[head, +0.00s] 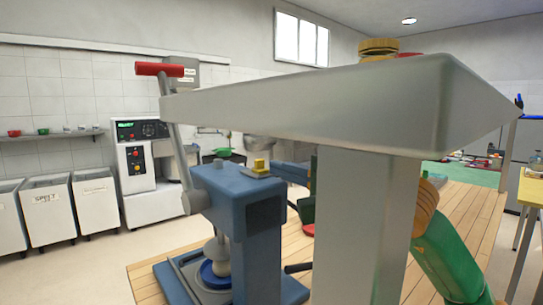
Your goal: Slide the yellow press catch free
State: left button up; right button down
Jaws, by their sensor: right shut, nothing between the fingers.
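The blue press (237,215) stands on a wooden-topped surface, left of centre. A lever with a red grip (160,69) rises at its left side. The small yellow press catch (259,165) sits on top of the press body, on a pale plate. My right gripper (306,209) is low and to the right of the catch, apart from it. It is shut and empty. It is largely hidden behind a large pale grey form close to the camera, so its fingertips are hard to make out. My left gripper is not in view.
A white machine (146,172) with a control panel stands behind the press. Several bins (53,213) line the left wall under a shelf (55,135). A yellow table (530,190) is at the right edge. Bare wooden top (470,225) shows at the right.

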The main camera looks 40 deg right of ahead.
aim_at(260, 166)
jog(key=shift+w+a+r+p, duration=0.1)
jog(key=shift+w+a+p, duration=0.05)
jog(key=shift+w, duration=0.4)
jog(key=shift+w+a+r+p, duration=0.1)
jog(key=shift+w+a+p, duration=0.05)
jog(key=shift+w, duration=0.35)
jog(key=shift+w+f, duration=0.15)
jog(key=shift+w, duration=0.25)
jog(key=shift+d, duration=0.1)
